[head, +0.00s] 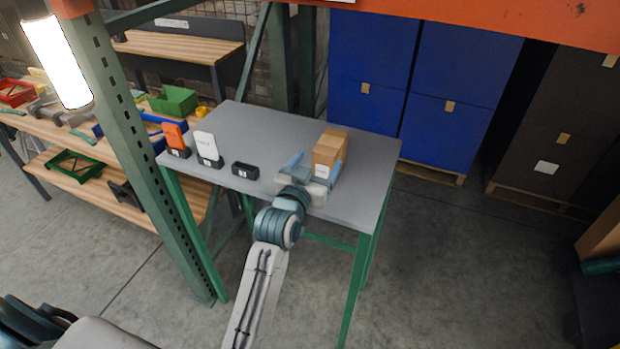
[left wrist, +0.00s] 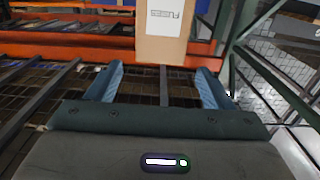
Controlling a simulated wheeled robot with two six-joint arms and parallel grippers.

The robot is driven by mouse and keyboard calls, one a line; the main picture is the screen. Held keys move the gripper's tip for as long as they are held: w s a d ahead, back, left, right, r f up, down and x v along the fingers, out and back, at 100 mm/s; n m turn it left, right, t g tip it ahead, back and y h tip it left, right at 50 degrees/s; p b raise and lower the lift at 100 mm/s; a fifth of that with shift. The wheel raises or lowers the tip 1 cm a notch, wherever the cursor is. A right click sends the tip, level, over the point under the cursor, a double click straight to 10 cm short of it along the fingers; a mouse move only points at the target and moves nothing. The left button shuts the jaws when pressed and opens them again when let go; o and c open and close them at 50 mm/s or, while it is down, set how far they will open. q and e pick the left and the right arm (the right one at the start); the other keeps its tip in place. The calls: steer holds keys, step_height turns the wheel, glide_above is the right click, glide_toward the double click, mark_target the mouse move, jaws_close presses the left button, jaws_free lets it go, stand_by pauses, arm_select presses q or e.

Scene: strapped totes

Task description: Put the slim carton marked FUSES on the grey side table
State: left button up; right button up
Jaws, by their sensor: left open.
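A slim brown carton (head: 330,149) stands at the right part of the grey-topped table (head: 265,125) in the head view, with a white label low on its face. The left wrist view shows a carton (left wrist: 162,42) whose label reads FUSES, upside down in that view. Contact cannot be told.
On the table stand an orange device (head: 173,135), a white device (head: 206,147) and an empty dark holder (head: 245,169). A green rack upright (head: 150,150) and an orange beam (head: 480,18) frame the view. Blue totes (head: 455,75) stand behind. The table's middle is clear.

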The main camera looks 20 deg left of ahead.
arm_select(q)
steer(key=shift+s+a+b, duration=0.1)
steer(key=shift+s+b, duration=0.25)
steer(key=shift+s, duration=1.75)
